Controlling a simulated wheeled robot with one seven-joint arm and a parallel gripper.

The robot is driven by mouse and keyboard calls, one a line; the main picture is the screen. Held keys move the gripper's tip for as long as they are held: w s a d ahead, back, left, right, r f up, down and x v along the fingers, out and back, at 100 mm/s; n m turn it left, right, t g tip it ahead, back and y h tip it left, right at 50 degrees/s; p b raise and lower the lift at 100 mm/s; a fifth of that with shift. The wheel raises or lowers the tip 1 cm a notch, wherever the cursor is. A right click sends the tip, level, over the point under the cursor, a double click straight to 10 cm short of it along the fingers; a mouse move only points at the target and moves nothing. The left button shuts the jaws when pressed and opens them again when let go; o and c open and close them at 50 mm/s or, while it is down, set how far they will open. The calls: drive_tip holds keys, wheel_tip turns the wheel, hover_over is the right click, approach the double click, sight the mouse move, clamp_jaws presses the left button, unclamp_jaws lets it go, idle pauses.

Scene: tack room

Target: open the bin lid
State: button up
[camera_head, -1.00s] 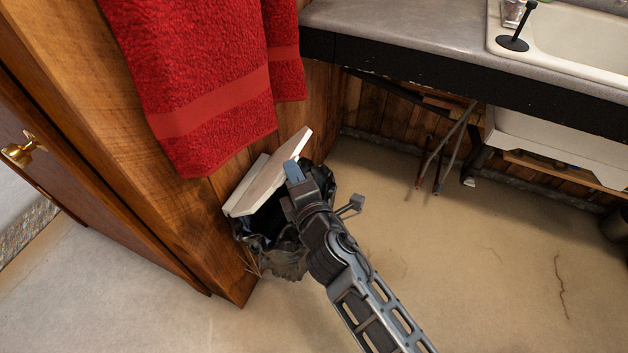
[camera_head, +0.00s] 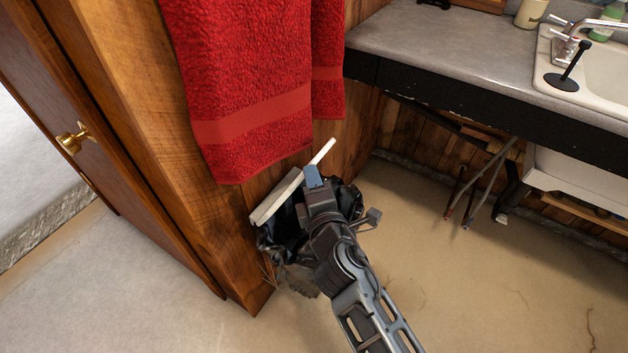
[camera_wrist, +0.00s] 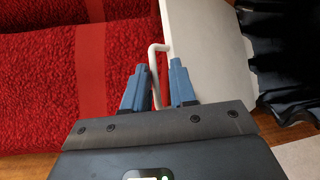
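The bin stands on the floor against the wood panel; its black liner (camera_head: 284,237) and a white rim piece (camera_head: 274,199) show in the head view. The bin's white lid (camera_head: 325,151) is raised and seen nearly edge-on. In the wrist view the lid (camera_wrist: 215,42) is a broad white panel with a bent white handle (camera_wrist: 154,66). My gripper (camera_head: 312,177) is at the lid. My arm hides part of the bin.
Red towels (camera_head: 250,90) hang just above and behind the lid. A wooden door with a brass knob (camera_head: 74,138) is at the left. A grey counter (camera_head: 450,45) with a sink (camera_head: 600,75) is at the right. The floor (camera_head: 430,270) right of the bin is clear.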

drive_tip(key=shift+o, duration=0.7)
drive_tip(key=v, duration=0.8)
